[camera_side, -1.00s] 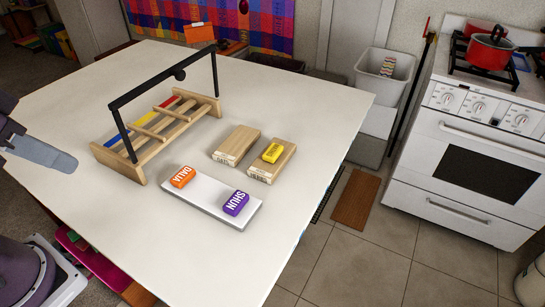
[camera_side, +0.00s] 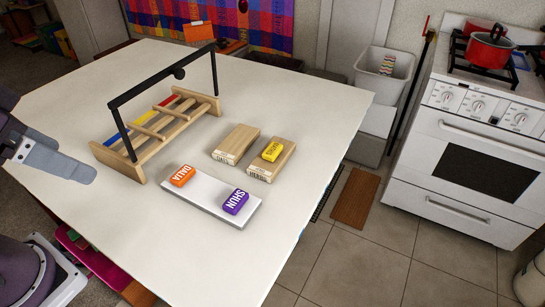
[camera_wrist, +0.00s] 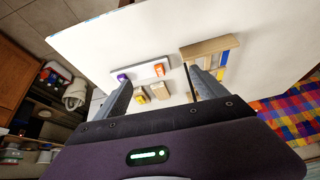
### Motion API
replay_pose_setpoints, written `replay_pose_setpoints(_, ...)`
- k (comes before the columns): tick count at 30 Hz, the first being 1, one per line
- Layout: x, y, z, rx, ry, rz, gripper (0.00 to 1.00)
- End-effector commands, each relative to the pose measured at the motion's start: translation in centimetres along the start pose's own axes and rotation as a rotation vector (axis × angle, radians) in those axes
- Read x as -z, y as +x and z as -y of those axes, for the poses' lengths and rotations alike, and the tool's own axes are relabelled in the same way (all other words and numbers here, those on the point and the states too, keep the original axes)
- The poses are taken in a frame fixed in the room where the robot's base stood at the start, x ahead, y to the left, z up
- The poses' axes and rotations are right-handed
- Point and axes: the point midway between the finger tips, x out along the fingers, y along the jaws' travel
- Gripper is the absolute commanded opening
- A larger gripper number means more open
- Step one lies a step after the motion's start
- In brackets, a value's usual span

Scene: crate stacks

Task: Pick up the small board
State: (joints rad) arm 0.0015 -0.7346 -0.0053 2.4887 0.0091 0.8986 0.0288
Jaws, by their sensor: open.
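A pale grey-white board (camera_side: 209,194) lies flat near the front of the table. An orange block (camera_side: 183,176) marked DALIA sits on its left end and a purple block (camera_side: 236,202) marked SHUN on its right end. Behind it lie two wooden boards. The left one (camera_side: 237,142) is bare; the right one (camera_side: 285,155) carries a yellow block (camera_side: 272,151). My gripper (camera_wrist: 160,77) is open and empty, above the table's left side and apart from everything. The wrist view also shows the pale board (camera_wrist: 143,73) and the yellow block (camera_wrist: 140,99).
A wooden rack (camera_side: 137,174) with a tall black handle (camera_side: 165,75) stands left of the boards, with red, yellow and blue pieces inside. The white table (camera_side: 300,100) is clear around them. A stove (camera_side: 480,150) and a grey bin (camera_side: 383,75) stand beyond the table.

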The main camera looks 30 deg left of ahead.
Motion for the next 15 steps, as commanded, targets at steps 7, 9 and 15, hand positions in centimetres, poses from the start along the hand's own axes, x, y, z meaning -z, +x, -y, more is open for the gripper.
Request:
replay_pose_setpoints(7,11.0,4.9,-1.4,0.067,1.162,0.129,0.82)
replay_pose_setpoints(9,14.6,8.3,-3.4,0.038,1.605,0.156,0.82)
replay_pose_setpoints(15,20.4,19.1,-11.0,-0.095,2.642,0.096,0.82)
